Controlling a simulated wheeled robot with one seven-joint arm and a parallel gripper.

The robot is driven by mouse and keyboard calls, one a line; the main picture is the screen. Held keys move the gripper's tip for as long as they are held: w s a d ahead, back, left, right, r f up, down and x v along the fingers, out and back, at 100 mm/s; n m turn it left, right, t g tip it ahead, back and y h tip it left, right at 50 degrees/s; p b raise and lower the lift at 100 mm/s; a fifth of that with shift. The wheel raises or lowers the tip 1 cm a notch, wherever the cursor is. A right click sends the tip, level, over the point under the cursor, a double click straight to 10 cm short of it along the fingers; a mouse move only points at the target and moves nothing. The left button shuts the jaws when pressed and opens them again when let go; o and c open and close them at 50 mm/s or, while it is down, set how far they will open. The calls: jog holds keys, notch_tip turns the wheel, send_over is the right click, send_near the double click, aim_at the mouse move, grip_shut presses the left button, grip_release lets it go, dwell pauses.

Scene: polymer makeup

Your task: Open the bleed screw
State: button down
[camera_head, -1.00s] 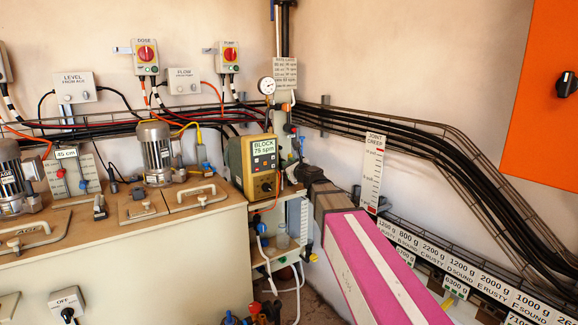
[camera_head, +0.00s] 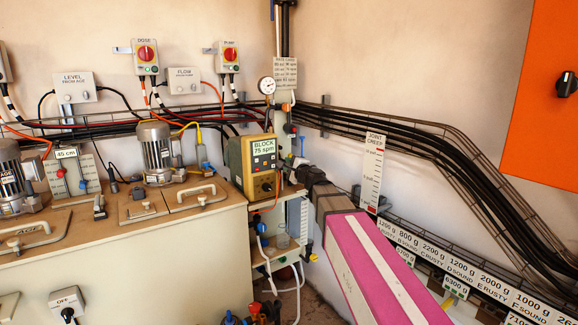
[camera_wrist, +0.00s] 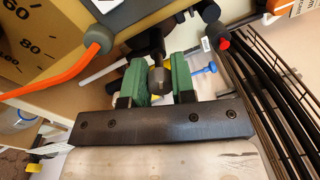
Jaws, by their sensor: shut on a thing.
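My gripper (camera_wrist: 156,84) has green fingers and is shut on a small grey, round-ended piece with yellow at its side, which I take for the bleed screw (camera_wrist: 157,80). A dark fitting stands just beyond it in the wrist view. In the head view my gripper (camera_head: 297,174) is at the right side of the yellow-brown dosing pump (camera_head: 237,165), whose display reads "BLOCK 75 spm". The grip itself is too small to make out there.
A blue T-handle (camera_wrist: 204,70) and a red cap (camera_wrist: 223,43) are close right of the fingers. An orange cable (camera_wrist: 62,78) runs to the left. A pressure gauge (camera_head: 267,86) stands above the pump.

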jog(key=n, duration=0.5)
jog(key=shift+y, duration=0.4)
jog(key=n, duration=0.3)
jog(key=shift+n+g, duration=0.3)
jog(key=shift+n, duration=0.1)
jog(key=n, duration=0.3)
jog(key=shift+n, duration=0.4)
jog(key=shift+f+n+g, duration=0.1)
jog(key=shift+n+g, duration=0.2)
jog(key=shift+n, duration=1.6)
jog(key=c, duration=0.9)
grip_release()
jog(key=shift+c, duration=0.2)
jog(key=shift+s+d, duration=0.1)
